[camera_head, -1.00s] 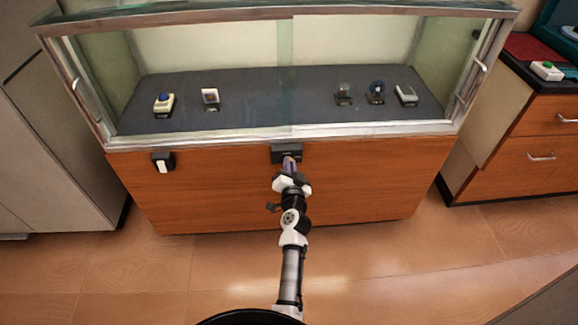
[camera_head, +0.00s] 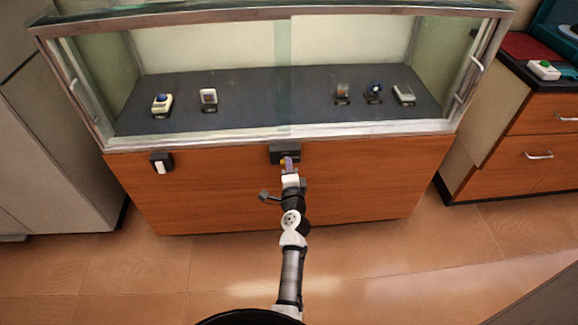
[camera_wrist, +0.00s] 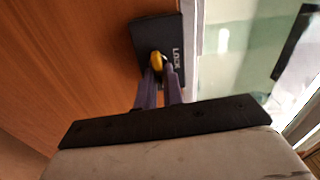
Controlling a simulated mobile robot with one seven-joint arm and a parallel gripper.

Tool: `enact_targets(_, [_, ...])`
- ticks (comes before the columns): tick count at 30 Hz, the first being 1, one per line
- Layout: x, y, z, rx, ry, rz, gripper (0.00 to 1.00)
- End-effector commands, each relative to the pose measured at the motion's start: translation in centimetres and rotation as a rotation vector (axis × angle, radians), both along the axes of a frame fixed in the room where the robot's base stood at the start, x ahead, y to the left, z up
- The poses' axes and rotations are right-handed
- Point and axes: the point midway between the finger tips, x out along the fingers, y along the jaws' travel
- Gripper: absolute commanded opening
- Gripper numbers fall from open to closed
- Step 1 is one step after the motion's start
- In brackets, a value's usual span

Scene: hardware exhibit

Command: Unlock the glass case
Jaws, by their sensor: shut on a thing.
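The glass case (camera_head: 220,130) stands ahead, with a metal frame, glass front panes and a wooden base. A black lock box (camera_head: 284,152) is fixed to the wood just below the middle of the lower frame. In the wrist view the lock box (camera_wrist: 174,26) bears the word "LOCK". My gripper (camera_head: 289,164) is in front of the lock box, and its purple fingers (camera_wrist: 158,74) are closed on a small yellow piece (camera_wrist: 156,59) at the box's face. The fingers hide part of this piece. I cannot tell whether it is a key or a knob.
A small black holder with a white switch-like part (camera_head: 161,163) is on the wood at left. Several small devices stand on the dark shelf (camera_head: 270,88) behind the glass. A wooden drawer cabinet (camera_head: 540,140) stands at right. The floor in front is clear.

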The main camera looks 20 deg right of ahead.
Motion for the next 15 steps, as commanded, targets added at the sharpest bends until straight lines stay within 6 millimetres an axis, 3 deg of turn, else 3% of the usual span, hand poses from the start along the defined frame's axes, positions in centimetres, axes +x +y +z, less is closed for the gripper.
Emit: enact_targets(15, [0.10,-0.10,0.17,0.092,-0.032,-0.002,0.00])
